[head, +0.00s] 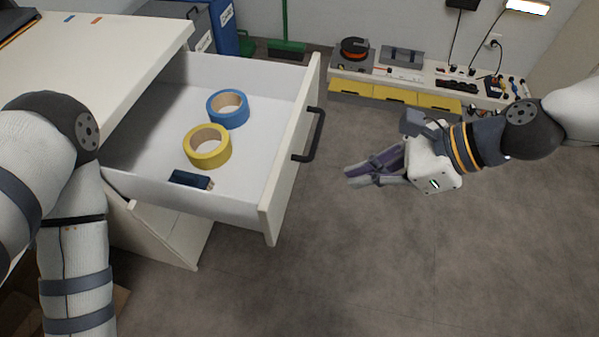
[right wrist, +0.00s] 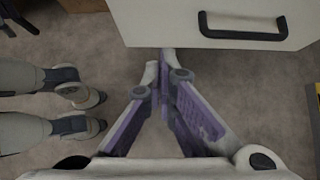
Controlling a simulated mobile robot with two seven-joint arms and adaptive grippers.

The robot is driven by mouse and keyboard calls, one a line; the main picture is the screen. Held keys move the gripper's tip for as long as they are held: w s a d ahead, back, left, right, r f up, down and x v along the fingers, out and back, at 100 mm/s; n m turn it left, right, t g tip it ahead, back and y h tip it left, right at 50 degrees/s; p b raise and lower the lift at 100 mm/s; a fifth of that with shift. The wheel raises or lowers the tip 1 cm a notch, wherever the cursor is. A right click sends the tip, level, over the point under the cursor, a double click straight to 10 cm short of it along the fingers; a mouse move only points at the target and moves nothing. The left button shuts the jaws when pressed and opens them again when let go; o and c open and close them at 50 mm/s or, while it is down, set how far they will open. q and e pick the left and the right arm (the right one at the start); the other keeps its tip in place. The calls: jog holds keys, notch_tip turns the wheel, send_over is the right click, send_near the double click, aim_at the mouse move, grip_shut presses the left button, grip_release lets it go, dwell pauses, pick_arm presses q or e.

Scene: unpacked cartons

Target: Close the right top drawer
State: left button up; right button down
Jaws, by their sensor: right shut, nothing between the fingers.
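The open drawer (head: 262,205) is pulled well out of the white cabinet (head: 120,45) in the head view. Its front panel carries a dark bar handle (head: 314,135); the handle also shows in the right wrist view (right wrist: 243,34). Inside lie a blue tape roll (head: 228,108), a yellow tape roll (head: 207,147) and a small dark blue object (head: 190,180). My right gripper (head: 348,176) is shut and empty, to the right of the drawer front and apart from it. My left arm crosses the left of the head view; its gripper is out of sight.
Below the open drawer, a white panel (head: 165,232) juts out from the cabinet. A low bench (head: 400,85) with yellow bins, tools and a power strip stands along the back wall. Blue and grey cases (head: 222,25) stand behind the cabinet. The floor right of the drawer is clear.

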jog(key=b, duration=0.2)
send_near(282, 192)
notch_tip(282, 192, down, 4)
jog(key=d, duration=0.1)
pick_arm(q)
jog(key=shift+s+f+g, duration=0.4)
jog(key=shift+s+f, duration=0.85)
jog(key=shift+f, duration=0.15)
pick_arm(e)
jog(key=shift+w+a+r, duration=0.1)
jog(key=shift+w+a, duration=0.1)
jog(key=shift+a, duration=0.5)
jog(key=shift+w+a+r, duration=0.1)
jog(key=shift+w+a, duration=0.05)
jog(key=shift+a, duration=0.55)
jog(key=shift+w+a+r, duration=0.1)
jog(key=shift+w+a, duration=0.1)
jog(key=shift+a, duration=0.45)
